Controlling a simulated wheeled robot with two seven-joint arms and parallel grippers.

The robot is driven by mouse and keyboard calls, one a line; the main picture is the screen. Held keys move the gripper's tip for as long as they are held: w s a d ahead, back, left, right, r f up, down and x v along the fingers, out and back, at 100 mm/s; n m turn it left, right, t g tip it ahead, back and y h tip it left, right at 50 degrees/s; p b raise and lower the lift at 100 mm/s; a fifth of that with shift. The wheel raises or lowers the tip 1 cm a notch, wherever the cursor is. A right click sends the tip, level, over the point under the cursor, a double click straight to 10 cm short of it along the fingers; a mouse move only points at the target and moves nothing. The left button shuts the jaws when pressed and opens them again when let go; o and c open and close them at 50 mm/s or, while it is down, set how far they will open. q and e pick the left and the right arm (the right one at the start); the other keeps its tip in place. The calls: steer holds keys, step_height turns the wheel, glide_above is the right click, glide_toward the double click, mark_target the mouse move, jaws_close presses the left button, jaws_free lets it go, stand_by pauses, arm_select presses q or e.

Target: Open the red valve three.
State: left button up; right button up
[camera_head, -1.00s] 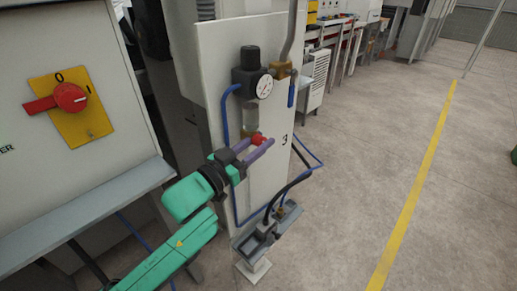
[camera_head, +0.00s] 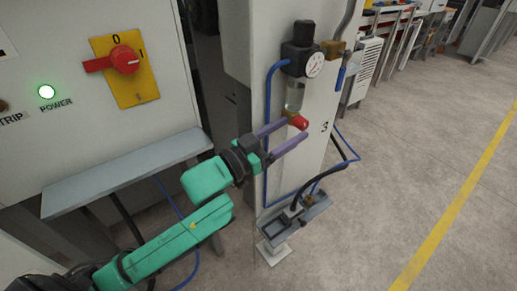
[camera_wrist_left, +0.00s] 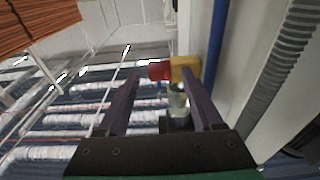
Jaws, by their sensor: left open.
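The red valve (camera_head: 300,122) is a small red knob on a brass fitting, below the gauge and clear bowl on the white panel marked 3. My left gripper (camera_head: 295,128) is open, with its two purple fingers reaching toward the knob, one to each side in the head view. In the left wrist view the red knob (camera_wrist_left: 158,71) and its brass body (camera_wrist_left: 186,68) show near the fingertips of the left gripper (camera_wrist_left: 160,74). I cannot tell whether a finger touches the knob. My right gripper is not in view.
A pressure gauge (camera_head: 313,64) and black regulator (camera_head: 297,50) sit above the valve. Blue tubing (camera_head: 268,130) runs down the panel. A red rotary switch (camera_head: 124,60) on a yellow plate is at the left, above a grey ledge (camera_head: 130,172). Open floor lies at the right.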

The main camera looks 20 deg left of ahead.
arm_select(q)
steer(key=p+v, duration=0.1)
steer(key=v, duration=0.9)
steer(key=shift+s, duration=0.35)
steer(key=shift+a, duration=0.1)
steer(key=shift+c, duration=0.3)
